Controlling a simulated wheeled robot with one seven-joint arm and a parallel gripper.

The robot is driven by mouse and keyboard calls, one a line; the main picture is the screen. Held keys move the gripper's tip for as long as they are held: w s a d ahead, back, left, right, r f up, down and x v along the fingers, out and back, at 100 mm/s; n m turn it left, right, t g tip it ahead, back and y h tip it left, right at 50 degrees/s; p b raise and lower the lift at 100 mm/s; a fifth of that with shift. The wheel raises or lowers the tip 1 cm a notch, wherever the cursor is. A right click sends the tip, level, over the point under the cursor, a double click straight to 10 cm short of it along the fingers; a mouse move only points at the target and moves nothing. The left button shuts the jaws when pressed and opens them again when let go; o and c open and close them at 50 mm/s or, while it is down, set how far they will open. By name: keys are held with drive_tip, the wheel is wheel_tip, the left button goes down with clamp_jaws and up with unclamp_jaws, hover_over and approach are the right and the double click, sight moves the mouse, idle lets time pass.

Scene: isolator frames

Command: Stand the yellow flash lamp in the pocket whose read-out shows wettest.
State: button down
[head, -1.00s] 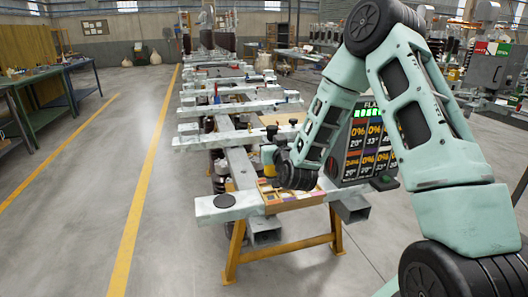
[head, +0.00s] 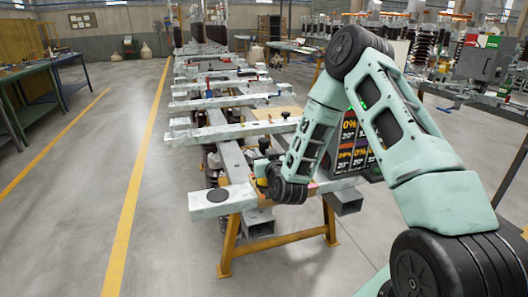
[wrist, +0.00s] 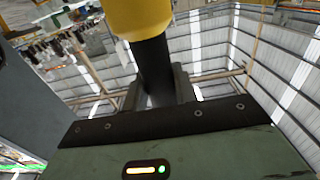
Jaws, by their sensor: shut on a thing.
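The yellow flash lamp (wrist: 138,18) is large at the top of the wrist view, a yellow head on a dark stem. My gripper (wrist: 156,92) is shut on that stem. I cannot tell whether the lamp touches a pocket. The read-out board (head: 349,132) shows coloured cells with percentages and degrees; my arm covers much of it.
The long pale frame (head: 222,203) rests on yellow trestles (head: 229,247), with cross beams stretching away behind. The floor on the left is open.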

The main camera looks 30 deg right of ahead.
drive_tip(key=c, duration=1.5)
unclamp_jaws()
drive_tip(key=shift+f, duration=0.15)
drive_tip(key=o, duration=0.4)
drive_tip(key=shift+r, duration=0.2)
drive_tip(key=shift+s+a+f, duration=0.1)
drive_tip(key=shift+s+a, duration=0.05)
drive_tip(key=shift+s, duration=0.2)
drive_tip(key=v, duration=1.1)
drive_tip(key=shift+s, duration=0.15)
